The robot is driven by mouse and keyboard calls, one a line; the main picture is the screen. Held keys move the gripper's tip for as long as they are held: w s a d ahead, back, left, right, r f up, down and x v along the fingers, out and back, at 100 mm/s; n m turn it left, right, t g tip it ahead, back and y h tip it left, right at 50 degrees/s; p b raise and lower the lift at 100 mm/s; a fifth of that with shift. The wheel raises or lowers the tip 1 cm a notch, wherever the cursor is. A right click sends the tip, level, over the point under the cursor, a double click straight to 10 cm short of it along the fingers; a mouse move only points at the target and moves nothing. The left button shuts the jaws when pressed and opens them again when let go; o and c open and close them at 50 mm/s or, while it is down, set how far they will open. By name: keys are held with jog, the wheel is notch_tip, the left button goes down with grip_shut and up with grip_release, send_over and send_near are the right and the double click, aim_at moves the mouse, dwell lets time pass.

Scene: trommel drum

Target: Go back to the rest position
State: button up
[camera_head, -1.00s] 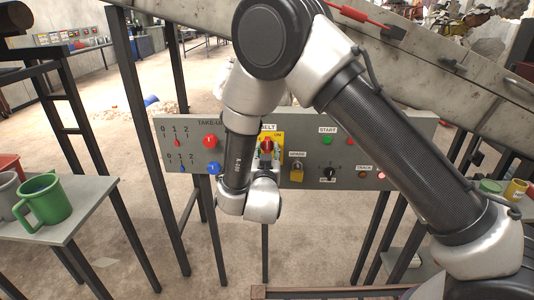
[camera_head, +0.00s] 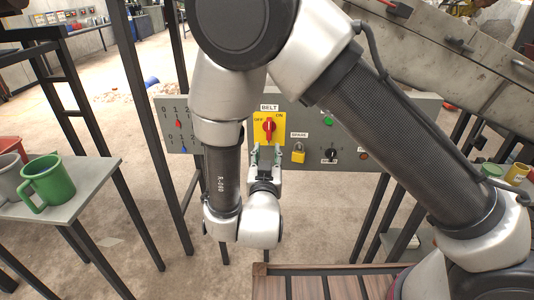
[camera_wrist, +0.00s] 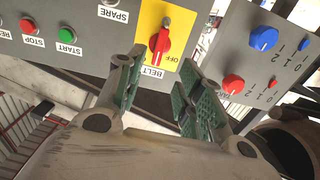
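My gripper (camera_head: 266,152) is in front of the control panel, just below the yellow BELT plate (camera_head: 262,119) with its red rotary switch (camera_head: 268,130). In the wrist view, the two green-padded fingers (camera_wrist: 162,80) are spread apart with nothing between them. The red switch (camera_wrist: 159,40) lies beyond the fingertips on the yellow plate and looks clear of them. My arm is folded in front of the panel and hides part of its left half.
A grey table (camera_head: 92,180) with a green mug (camera_head: 48,182) stands at the left. A yellow padlock (camera_head: 298,153) hangs on the panel (camera_head: 400,107). The sloped conveyor frame (camera_head: 440,60) runs behind at the upper right. Dark posts stand around the panel.

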jog(key=s+a+f+n+g+y, duration=0.2)
jog(key=s+a+f+g, duration=0.15)
jog(key=f+g, duration=0.3)
jog(key=s+a+f+n+g+y, duration=0.2)
jog(key=s+f+g, duration=0.3)
jog(key=f, duration=0.3)
jog(key=s+d+r+m+h, duration=0.1)
jog(key=s+d+r, duration=0.2)
jog(key=d+r, duration=0.8)
jog(key=s+d+r+m+g+h, duration=0.1)
jog(key=s+d+r, duration=0.3)
jog(key=d+r, duration=0.7)
jog(key=s+d+r+m+g+h, duration=0.1)
jog(key=s+d+r, duration=0.2)
jog(key=d+r, duration=0.8)
jog(key=d, duration=1)
jog(key=shift+s, duration=0.15)
jog(key=shift+r, duration=0.1)
